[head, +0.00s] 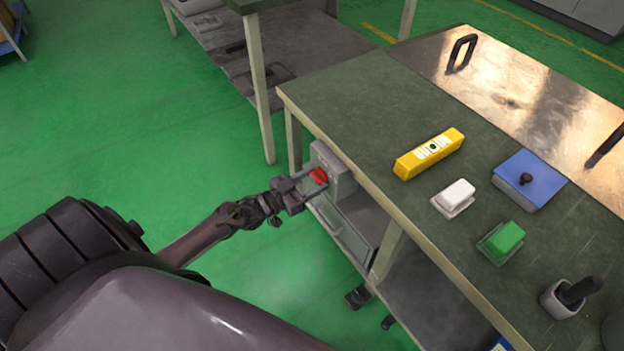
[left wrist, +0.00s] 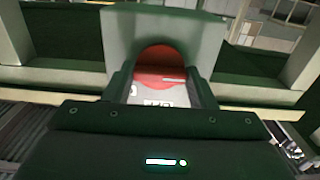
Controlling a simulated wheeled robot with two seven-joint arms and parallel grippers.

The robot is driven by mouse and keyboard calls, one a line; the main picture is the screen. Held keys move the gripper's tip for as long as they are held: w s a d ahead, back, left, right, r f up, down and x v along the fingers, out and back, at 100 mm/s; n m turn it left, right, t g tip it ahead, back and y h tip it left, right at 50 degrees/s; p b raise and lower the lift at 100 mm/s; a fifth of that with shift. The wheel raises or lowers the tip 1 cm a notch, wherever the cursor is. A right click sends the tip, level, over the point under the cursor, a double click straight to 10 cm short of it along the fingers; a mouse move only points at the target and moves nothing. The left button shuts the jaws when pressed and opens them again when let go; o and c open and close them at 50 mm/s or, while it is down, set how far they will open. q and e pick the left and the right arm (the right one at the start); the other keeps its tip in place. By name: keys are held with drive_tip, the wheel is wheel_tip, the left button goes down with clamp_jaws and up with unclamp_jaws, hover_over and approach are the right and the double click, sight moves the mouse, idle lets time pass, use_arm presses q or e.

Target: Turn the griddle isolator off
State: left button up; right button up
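The griddle isolator is a grey box (head: 341,172) mounted on the side of the bench, just under the worktop edge. Its red knob (head: 318,176) faces my left gripper (head: 306,186). In the left wrist view the red knob (left wrist: 160,66) sits between the two fingers, in front of the grey box (left wrist: 185,25). The fingers stand on either side of the knob; whether they touch it is hard to see. The knob's exact angle is partly hidden by the gripper. My right gripper is not in view.
On the green worktop (head: 350,107) lie a yellow box (head: 429,153), a white block (head: 457,194), a green block (head: 503,239) and a blue box (head: 530,180). A shiny griddle plate (head: 510,85) with dark handles is at the back right. Green floor is clear at left.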

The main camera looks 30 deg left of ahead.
use_arm(q)
drive_tip(key=o, duration=0.5)
drive_tip(key=shift+c, duration=0.2)
drive_tip(key=p+v, duration=0.1)
drive_tip(key=v, duration=0.7)
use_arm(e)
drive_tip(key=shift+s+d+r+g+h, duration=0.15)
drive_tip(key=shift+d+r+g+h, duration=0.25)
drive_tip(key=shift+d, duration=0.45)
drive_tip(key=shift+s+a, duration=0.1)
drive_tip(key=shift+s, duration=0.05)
